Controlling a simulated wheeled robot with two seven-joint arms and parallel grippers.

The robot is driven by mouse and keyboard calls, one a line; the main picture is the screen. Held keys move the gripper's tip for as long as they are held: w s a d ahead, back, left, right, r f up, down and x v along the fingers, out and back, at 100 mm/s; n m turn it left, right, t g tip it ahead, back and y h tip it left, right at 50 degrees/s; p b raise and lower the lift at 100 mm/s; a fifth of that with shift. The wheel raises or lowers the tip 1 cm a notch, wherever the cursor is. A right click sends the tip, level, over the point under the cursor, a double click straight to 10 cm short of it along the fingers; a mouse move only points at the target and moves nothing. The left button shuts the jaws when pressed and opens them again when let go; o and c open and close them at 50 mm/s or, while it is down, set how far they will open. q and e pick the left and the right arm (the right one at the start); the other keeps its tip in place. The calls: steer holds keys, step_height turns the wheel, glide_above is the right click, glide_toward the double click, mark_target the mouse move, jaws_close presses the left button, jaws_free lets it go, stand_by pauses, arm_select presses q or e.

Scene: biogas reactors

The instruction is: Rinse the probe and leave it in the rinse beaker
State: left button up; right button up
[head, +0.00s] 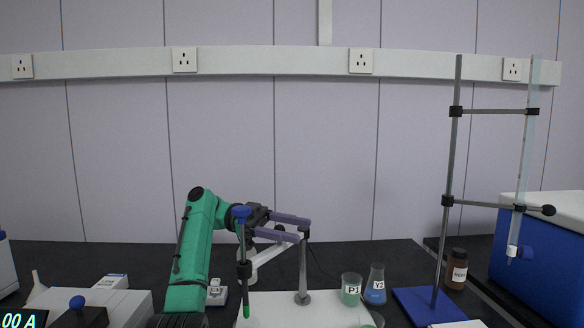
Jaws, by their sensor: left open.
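The probe (241,250) looks like a slim upright rod with a blue cap and a green lower end. It hangs by a dark clip (244,269) on a jointed white arm from a grey post (303,265). My left gripper (309,228) is open, its two purple fingers pointing right close to the post top, behind the probe's cap. Nothing shows between the fingers; contact with the post is unclear. A clear vessel (376,318) is cut off at the bottom edge; I cannot tell whether it is the rinse beaker. My right gripper is out of view.
A burette stand (440,303), brown bottle (457,270) and blue box (540,262) are farther right. White devices (125,303) stand left.

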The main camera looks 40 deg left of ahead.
arm_select(q)
step_height(320, 180, up, 19)
steer(key=p, duration=0.9)
